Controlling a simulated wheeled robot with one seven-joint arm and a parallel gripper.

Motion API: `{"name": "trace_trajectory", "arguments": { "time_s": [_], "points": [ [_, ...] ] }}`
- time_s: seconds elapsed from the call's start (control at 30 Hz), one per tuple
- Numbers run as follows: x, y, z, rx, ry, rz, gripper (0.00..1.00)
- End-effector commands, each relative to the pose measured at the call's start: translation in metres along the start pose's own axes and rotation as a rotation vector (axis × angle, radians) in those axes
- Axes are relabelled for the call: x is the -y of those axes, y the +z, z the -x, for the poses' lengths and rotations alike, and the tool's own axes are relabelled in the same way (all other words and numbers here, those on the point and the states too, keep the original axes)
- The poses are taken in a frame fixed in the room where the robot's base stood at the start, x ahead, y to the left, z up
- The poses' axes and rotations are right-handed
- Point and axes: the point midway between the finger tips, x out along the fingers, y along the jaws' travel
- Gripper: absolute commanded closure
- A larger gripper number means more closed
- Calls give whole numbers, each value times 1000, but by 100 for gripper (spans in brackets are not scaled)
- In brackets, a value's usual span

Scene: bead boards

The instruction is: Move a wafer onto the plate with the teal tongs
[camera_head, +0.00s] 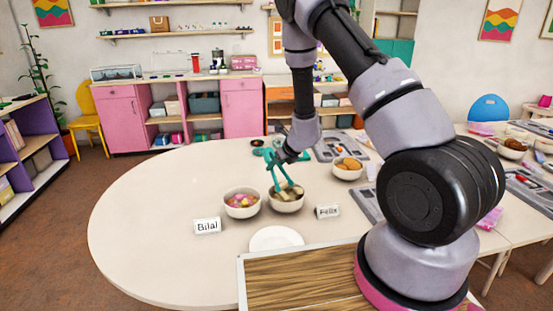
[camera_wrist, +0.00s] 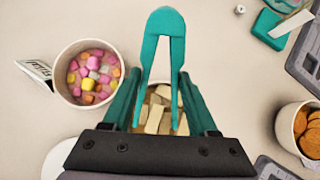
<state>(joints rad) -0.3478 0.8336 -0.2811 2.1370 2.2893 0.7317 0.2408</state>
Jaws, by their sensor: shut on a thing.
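My gripper (camera_head: 284,156) is shut on the teal tongs (camera_head: 277,172), whose arms point down at the bowl of wafers (camera_head: 286,206). In the wrist view the tongs (camera_wrist: 165,22) show a rounded bend at the top and two arms running down in front of the bowl. Pale wafers (camera_wrist: 154,118) lie in this bowl, partly hidden by the tongs and my gripper. I cannot tell whether the tongs' tips pinch a wafer. The white plate (camera_head: 277,239) lies empty on the table in front of the bowls.
A bowl of pink and yellow sweets (camera_head: 241,205) stands just left of the wafers. A bowl of round biscuits (camera_head: 348,170) stands behind right. Name cards "Bilal" (camera_head: 207,226) and "Felix" (camera_head: 328,211) flank the bowls. The table's left side is clear.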

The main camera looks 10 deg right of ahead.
Motion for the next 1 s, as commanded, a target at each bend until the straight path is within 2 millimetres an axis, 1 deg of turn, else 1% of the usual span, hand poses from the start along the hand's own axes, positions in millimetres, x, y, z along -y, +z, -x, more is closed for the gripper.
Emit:
{"name": "trace_trajectory", "arguments": {
  "time_s": [0.2, 0.4, 0.6, 0.97, 1.0],
  "points": [
    [0, -16, -17, -2, 0, -1, 53],
    [-1, -24, -29, 0, 0, 0, 53],
    [0, -29, -34, -1, 0, 0, 53],
    [0, -30, -35, 0, 0, -1, 53],
    [0, -30, -35, 0, 0, -1, 68]
  ]
}}
